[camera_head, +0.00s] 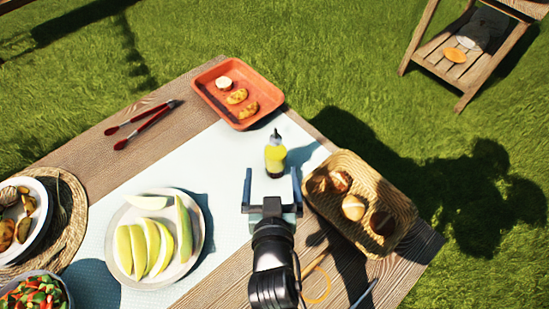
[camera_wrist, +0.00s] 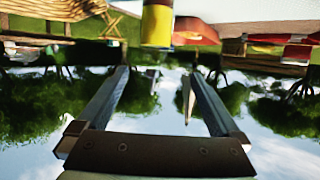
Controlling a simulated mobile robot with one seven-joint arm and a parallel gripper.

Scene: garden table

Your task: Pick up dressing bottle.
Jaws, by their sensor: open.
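The dressing bottle (camera_head: 275,156) stands upright on the light table runner, with yellow-green contents and a dark pointed top. My gripper (camera_head: 271,171) is open and empty, its two fingers pointing towards the bottle from the near side. In the head view the bottle shows just beyond the fingertips, roughly centred between them. The wrist view appears upside down; there the bottle (camera_wrist: 157,25) is cut off by the top edge, and the gap between my fingers (camera_wrist: 158,70) holds nothing.
A wicker basket of bread rolls (camera_head: 333,157) stands close right of my gripper. An orange tray (camera_head: 207,75) lies beyond the bottle. A plate of melon slices (camera_head: 118,220) is at left, with red-handled tongs (camera_head: 148,127) farther back. Clear runner lies left of the bottle.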

